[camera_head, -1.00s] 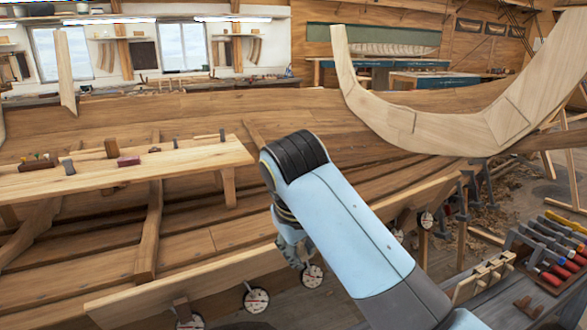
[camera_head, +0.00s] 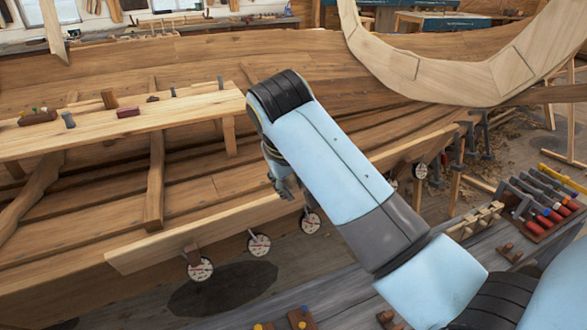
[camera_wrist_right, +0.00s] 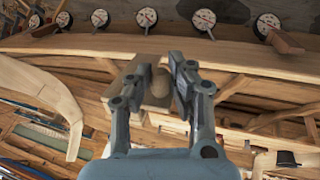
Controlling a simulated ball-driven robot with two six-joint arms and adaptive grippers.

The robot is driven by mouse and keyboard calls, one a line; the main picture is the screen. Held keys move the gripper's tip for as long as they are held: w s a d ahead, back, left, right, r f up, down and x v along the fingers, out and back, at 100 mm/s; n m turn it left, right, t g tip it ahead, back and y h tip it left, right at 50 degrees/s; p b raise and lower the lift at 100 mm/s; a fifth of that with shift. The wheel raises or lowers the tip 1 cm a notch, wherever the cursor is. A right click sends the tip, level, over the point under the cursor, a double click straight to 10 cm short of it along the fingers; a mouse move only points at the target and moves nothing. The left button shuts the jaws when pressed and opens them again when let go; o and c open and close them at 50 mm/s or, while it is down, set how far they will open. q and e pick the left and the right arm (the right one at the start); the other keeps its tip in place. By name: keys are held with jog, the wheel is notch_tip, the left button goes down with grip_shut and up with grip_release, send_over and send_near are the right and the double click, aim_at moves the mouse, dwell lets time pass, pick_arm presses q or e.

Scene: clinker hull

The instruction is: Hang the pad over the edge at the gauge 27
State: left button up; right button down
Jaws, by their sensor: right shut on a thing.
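My right gripper (camera_head: 287,187) is over the hull's plank edge, partly hidden behind my own forearm in the head view. In the right wrist view its two fingers (camera_wrist_right: 158,88) are shut on a pale wooden block with a rounded knob, seemingly the pad (camera_wrist_right: 152,92). The block is held apart from the row of gauges. Round white gauges hang along the plank edge (camera_head: 140,258), including a left one (camera_head: 200,269), a middle one (camera_head: 259,245) and one just below my gripper (camera_head: 310,222). The wrist view shows several gauges (camera_wrist_right: 147,17). Their numbers are unreadable. My left gripper is out of view.
A plank bench (camera_head: 180,110) with small tools lies across the hull. A curved pale frame (camera_head: 450,78) stands behind. A grey bench (camera_head: 340,290) with clamps and tools is at front right.

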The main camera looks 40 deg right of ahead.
jog(key=w+f+b, duration=0.3)
jog(key=w+f, duration=0.1)
jog(key=f, duration=0.8)
jog(key=shift+w+d, duration=0.2)
jog(key=shift+d, duration=0.2)
jog(key=shift+w+f, duration=0.1)
jog(key=shift+f, duration=0.2)
jog(key=c, duration=1.1)
grip_release()
jog(key=shift+c, duration=0.2)
